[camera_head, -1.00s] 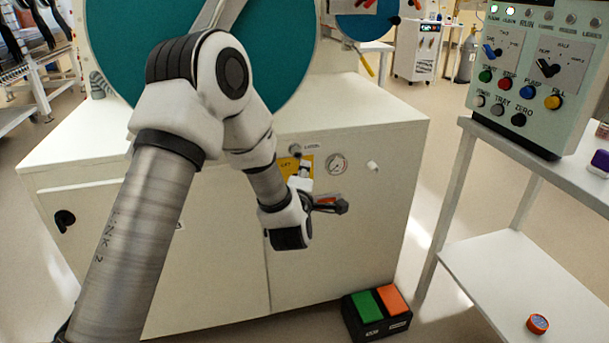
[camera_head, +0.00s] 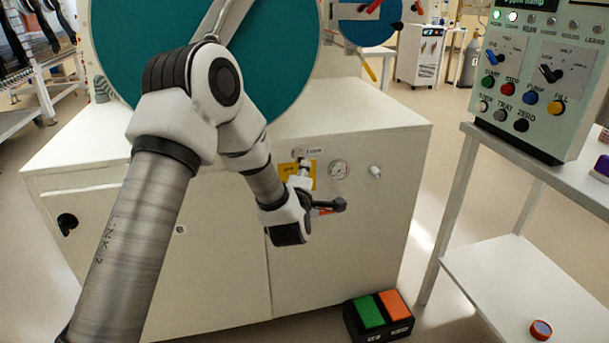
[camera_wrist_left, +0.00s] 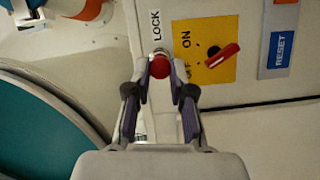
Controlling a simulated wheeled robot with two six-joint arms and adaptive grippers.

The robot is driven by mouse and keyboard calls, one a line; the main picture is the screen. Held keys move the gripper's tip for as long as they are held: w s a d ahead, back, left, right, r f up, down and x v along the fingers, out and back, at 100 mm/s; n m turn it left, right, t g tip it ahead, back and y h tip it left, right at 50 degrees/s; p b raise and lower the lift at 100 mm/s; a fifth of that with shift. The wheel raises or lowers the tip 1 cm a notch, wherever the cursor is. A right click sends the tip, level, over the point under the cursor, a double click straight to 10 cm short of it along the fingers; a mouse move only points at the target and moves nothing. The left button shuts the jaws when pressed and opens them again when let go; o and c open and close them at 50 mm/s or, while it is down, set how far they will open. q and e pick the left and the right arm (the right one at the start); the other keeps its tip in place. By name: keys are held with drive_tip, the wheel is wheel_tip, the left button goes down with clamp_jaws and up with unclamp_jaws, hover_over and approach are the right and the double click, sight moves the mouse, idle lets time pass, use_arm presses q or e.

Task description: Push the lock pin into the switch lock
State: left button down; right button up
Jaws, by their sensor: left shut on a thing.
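The lock pin shows as a red ball-shaped knob (camera_wrist_left: 160,67) in the left wrist view. My left gripper (camera_wrist_left: 160,72) is shut on it, one fingertip on either side. The switch lock's metal socket (camera_wrist_left: 158,51) shows just past the knob, beside the LOCK label (camera_wrist_left: 155,25). The knob hides much of it, so I cannot tell how deep the pin sits. A red switch handle (camera_wrist_left: 222,56) lies on the yellow ON/OFF plate (camera_wrist_left: 207,72). In the head view my left gripper (camera_head: 303,168) is at the cabinet front, partly covering the yellow plate (camera_head: 286,171). My right gripper is out of view.
A pressure gauge (camera_head: 339,169) and a white knob (camera_head: 375,171) sit right of the plate on the white cabinet (camera_head: 225,275). A green and orange pedal box (camera_head: 380,316) is on the floor. A control box (camera_head: 540,85) stands on the right shelf.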

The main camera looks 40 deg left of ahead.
use_arm(q)
drive_tip(key=shift+w+a, duration=0.45)
drive_tip(key=shift+a, duration=0.15)
drive_tip(key=c, duration=0.9)
unclamp_jaws()
drive_tip(key=v, duration=1.2)
